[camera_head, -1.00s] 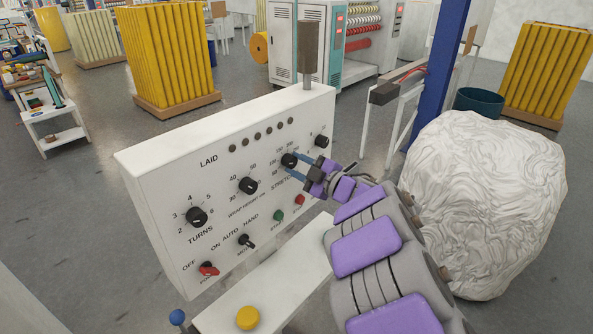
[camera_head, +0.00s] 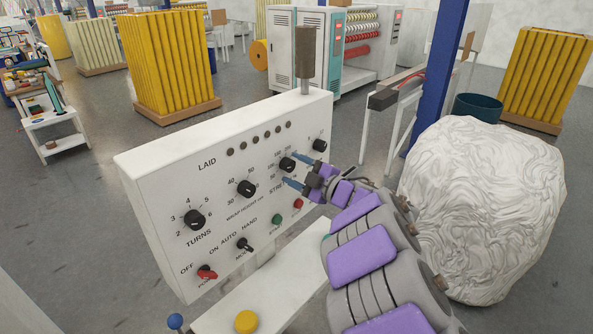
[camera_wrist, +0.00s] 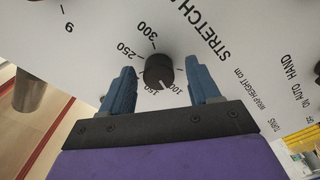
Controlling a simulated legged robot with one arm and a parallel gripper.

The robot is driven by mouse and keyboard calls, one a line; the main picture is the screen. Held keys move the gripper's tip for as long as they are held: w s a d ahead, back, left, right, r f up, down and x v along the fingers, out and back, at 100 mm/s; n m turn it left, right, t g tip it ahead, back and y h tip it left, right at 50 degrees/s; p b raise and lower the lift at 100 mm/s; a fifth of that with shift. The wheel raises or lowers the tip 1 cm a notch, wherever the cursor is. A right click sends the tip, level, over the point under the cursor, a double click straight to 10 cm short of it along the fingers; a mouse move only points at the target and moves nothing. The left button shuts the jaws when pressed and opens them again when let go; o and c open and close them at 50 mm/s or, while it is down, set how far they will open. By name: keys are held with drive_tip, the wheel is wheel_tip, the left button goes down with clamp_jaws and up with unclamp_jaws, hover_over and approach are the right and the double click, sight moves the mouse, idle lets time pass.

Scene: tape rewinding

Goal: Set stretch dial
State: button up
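The STRETCH dial is a black round knob (camera_head: 287,163) on the white control panel (camera_head: 170,235), at the right part of its face. In the wrist view the knob (camera_wrist: 158,71) stands between the fingers, with its pale pointer mark towards the gap between 150 and 100. My gripper (camera_head: 303,172) has two blue fingers, spread on either side of the knob; it also shows in the wrist view (camera_wrist: 160,68). Gaps show between knob and both fingers in the wrist view. Whether the tips reach the panel face is hard to tell.
Other knobs sit left of the dial: wrap height (camera_head: 246,188) and TURNS (camera_head: 194,220). A small knob (camera_head: 319,145) is close to the upper finger. A green button (camera_head: 276,216) and a red button (camera_head: 298,204) lie below. A large white wrapped bundle (camera_head: 480,210) stands right of my arm.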

drive_tip(key=p+v, duration=0.2)
drive_tip(key=v, duration=1.5)
drive_tip(key=shift+d+f, duration=0.1)
drive_tip(key=shift+d, duration=0.05)
